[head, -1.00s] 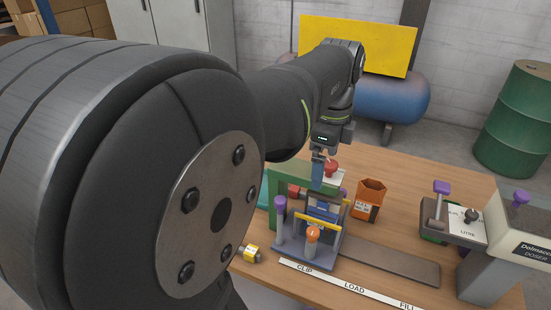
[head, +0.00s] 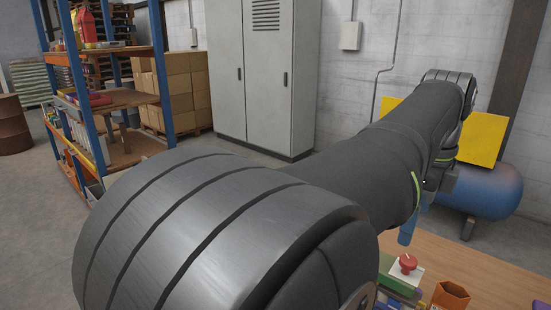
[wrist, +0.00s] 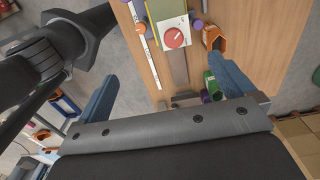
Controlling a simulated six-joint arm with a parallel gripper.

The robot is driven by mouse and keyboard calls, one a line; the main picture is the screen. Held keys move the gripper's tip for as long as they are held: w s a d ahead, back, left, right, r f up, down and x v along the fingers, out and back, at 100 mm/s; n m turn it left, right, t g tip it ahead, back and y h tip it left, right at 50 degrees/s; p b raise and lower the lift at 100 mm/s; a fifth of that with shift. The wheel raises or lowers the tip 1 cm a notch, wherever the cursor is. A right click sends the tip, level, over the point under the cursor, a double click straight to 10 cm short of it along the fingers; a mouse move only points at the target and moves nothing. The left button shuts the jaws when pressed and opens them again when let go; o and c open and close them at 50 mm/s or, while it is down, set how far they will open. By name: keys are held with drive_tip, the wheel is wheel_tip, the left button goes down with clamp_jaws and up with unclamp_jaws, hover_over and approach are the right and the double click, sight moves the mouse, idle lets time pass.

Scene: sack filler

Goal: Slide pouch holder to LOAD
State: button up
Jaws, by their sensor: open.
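The pouch holder is not clearly in sight. In the head view the lower frame edge cuts off that part of the bench, and in the wrist view I cannot make it out beyond the press. The green press (head: 399,287) with its red knob (head: 408,263) shows at the lower right of the head view. The red knob also shows at the top of the wrist view (wrist: 173,38). My gripper (head: 407,232) is above the press, apart from the knob. In the wrist view its blue fingers are wide apart, with nothing between them (wrist: 162,68).
An orange box (head: 450,296) stands beside the press. In the wrist view, the white label strip (wrist: 143,40) and grey rail (wrist: 179,68) run along the wooden bench. A blue tank (head: 487,192) and yellow panel (head: 483,138) stand behind.

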drive_tip(key=shift+w+a, duration=0.1)
drive_tip(key=shift+a, duration=0.1)
drive_tip(key=c, duration=0.3)
drive_tip(key=a+m, duration=0.1)
drive_tip(key=a, duration=0.1)
drive_tip(key=w+a+f+m, duration=0.1)
drive_tip(key=a, duration=0.2)
drive_tip(key=a+m, duration=0.1)
drive_tip(key=a, duration=0.2)
drive_tip(key=shift+w+a+f+m, duration=0.1)
drive_tip(key=shift+w+f+m, duration=0.1)
drive_tip(key=shift+w+m, duration=0.15)
drive_tip(key=c, duration=1)
drive_tip(key=shift+o, duration=0.2)
drive_tip(key=f, duration=1.7)
drive_tip(key=shift+a+f, duration=0.35)
clamp_jaws()
